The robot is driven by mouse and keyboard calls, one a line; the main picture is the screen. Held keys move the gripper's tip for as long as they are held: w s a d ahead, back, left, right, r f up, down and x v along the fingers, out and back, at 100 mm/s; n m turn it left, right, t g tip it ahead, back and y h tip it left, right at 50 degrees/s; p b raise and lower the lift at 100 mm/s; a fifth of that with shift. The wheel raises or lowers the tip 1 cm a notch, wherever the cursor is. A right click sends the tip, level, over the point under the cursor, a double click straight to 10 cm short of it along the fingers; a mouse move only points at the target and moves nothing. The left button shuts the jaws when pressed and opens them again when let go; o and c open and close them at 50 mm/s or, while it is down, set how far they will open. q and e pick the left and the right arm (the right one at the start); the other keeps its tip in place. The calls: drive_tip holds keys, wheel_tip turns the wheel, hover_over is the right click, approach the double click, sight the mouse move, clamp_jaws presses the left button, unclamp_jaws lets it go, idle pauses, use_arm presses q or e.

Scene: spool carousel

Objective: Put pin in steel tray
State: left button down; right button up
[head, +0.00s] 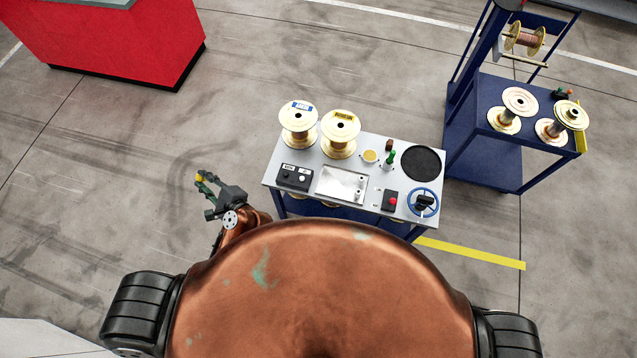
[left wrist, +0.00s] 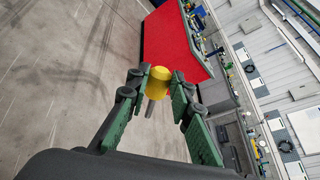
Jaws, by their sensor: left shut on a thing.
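The pin has a yellow head and a grey shaft; it shows between the fingertips in the left wrist view (left wrist: 151,108), and its yellow head (head: 199,178) is small in the head view. My left gripper (head: 206,185) is shut on the pin and holds it over the floor, left of the worktable and apart from it. The steel tray (head: 341,184) is a shiny, shallow rectangular tray at the front middle of the tabletop. It looks empty. My right gripper is not in view.
A blue spool cart (head: 487,150) stands right.

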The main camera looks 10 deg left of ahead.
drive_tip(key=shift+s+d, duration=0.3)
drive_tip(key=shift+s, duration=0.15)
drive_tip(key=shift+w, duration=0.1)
